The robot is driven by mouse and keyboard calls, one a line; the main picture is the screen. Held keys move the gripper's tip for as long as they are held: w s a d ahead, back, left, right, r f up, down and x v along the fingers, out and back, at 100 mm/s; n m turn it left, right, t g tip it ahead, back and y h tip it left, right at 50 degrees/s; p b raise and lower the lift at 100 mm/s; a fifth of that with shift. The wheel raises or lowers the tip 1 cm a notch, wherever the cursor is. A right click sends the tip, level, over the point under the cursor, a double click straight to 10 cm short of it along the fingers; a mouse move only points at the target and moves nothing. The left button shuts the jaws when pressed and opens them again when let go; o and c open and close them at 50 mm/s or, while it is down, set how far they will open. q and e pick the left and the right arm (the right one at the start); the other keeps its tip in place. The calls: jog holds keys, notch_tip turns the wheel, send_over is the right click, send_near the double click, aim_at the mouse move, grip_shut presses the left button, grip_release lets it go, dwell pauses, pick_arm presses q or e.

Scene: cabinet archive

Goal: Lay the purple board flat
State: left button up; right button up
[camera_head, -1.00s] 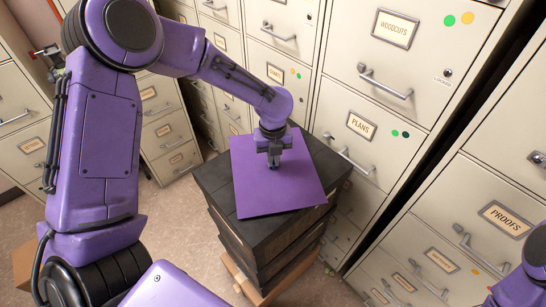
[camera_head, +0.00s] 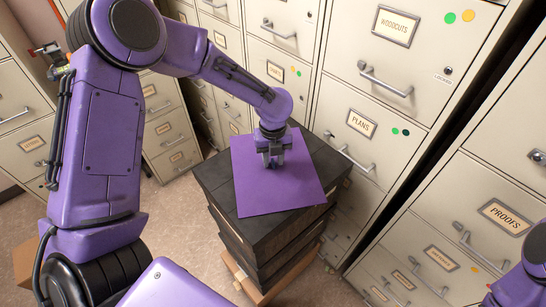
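The purple board (camera_head: 285,188) lies flat on top of a stack of black boxes (camera_head: 222,191) in the middle of the head view. It sits turned slightly to the box edges. My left gripper (camera_head: 273,163) points down just over the board's far half, with its fingers apart and purple showing between them. I cannot tell whether the fingertips touch the board. My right gripper is out of view; only a part of my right arm shows at the lower right.
The black boxes stand on a wooden base (camera_head: 243,284) on the floor. Tall cream filing cabinets with metal handles, such as the drawer marked Plans (camera_head: 362,123), rise close behind and to the right. More cabinets (camera_head: 172,135) stand at the left. Bare floor (camera_head: 180,235) shows left of the stack.

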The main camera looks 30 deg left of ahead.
pick_arm(q)
jog(key=shift+r, duration=0.1)
notch_tip(320, 180, up, 2)
jog(key=shift+r+p, duration=0.1)
jog(key=shift+p, duration=0.65)
jog(key=shift+r, duration=2.35)
jog(key=shift+r, duration=0.2)
notch_tip(320, 180, up, 10)
jog(key=b, duration=0.2)
